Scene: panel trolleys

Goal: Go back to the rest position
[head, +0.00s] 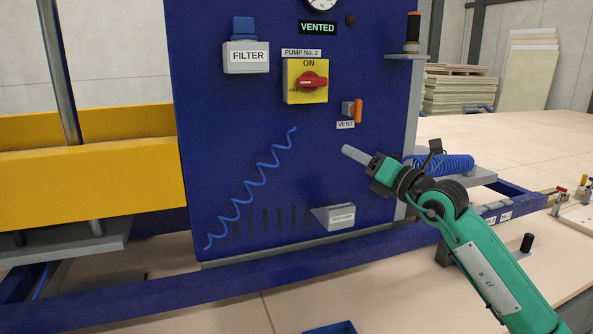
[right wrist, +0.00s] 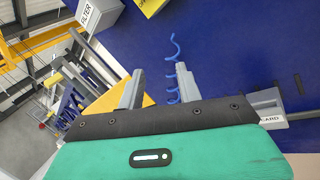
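My right gripper (head: 352,154) is in front of the blue panel (head: 240,120), below the orange vent lever (head: 358,110). Its fingertips point left and it touches nothing that I can see. In the right wrist view its two grey fingers (right wrist: 160,80) stand apart with nothing held between them. The blue panel (right wrist: 235,60) and a blue coiled cord (right wrist: 174,45) show beyond the fingers. My left gripper is in neither view.
The panel carries a filter box (head: 246,58), a yellow switch box with a red knob (head: 305,81) and a small grey card box (head: 335,217). A blue coiled hose (head: 440,165) lies on a shelf behind my right wrist. A yellow beam (head: 90,190) stands at left.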

